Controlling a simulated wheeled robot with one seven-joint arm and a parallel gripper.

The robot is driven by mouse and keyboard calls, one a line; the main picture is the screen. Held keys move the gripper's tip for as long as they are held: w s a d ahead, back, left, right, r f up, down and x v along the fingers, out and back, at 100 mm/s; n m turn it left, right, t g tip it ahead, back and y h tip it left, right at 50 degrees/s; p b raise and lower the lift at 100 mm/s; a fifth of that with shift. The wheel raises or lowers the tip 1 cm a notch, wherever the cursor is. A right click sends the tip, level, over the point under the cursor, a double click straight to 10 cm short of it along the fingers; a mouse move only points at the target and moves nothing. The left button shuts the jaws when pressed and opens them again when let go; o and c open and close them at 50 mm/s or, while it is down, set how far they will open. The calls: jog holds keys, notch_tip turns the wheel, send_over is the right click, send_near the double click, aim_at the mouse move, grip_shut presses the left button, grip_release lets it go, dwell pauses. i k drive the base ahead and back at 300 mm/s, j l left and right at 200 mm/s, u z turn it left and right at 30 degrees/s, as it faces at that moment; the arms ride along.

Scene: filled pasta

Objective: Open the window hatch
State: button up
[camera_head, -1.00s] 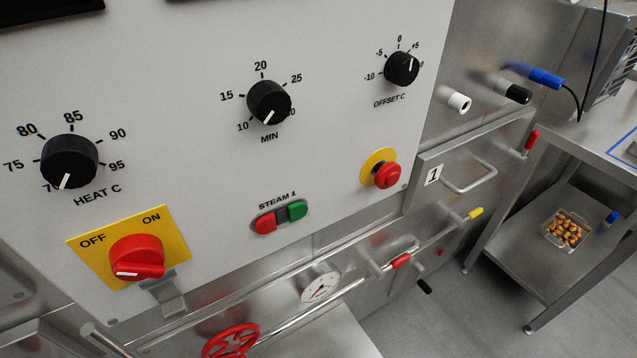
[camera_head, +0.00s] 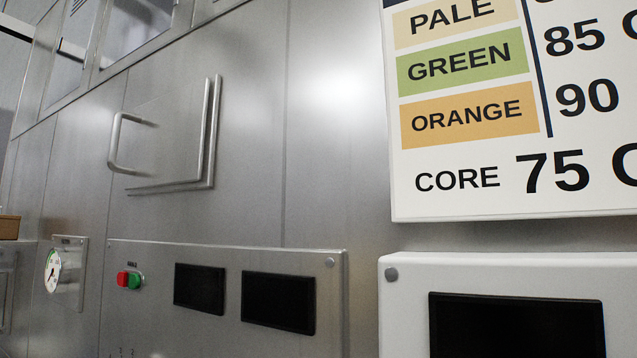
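A steel hatch panel (camera_head: 165,125) is set in the steel wall at upper left in the head view. It has a bent bar handle (camera_head: 114,145) on its left side and a raised tube-like edge (camera_head: 210,130) along its right and lower sides. The panel looks flush with the wall, and no gap shows. I see no glass in it. Glazed, framed panes (camera_head: 135,28) run above it along the top left; I cannot tell for sure which of these is the window hatch. My gripper is not in view.
Below the hatch, a steel control panel (camera_head: 225,258) carries red and green buttons (camera_head: 129,280) and two dark screens (camera_head: 199,288). A round gauge (camera_head: 53,271) is at left. A white sign (camera_head: 470,200) with temperatures hangs at right above a white control box (camera_head: 410,300).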

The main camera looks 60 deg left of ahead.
aim_at(166, 145)
jog(key=k+u, duration=0.1)
jog(key=u, duration=1.95)
jog(key=i+j, duration=0.15)
jog(key=j, duration=0.25)
jog(key=i+j+u, duration=0.1)
jog(key=j, duration=0.25)
jog(key=i+j, duration=0.15)
jog(key=j, duration=0.25)
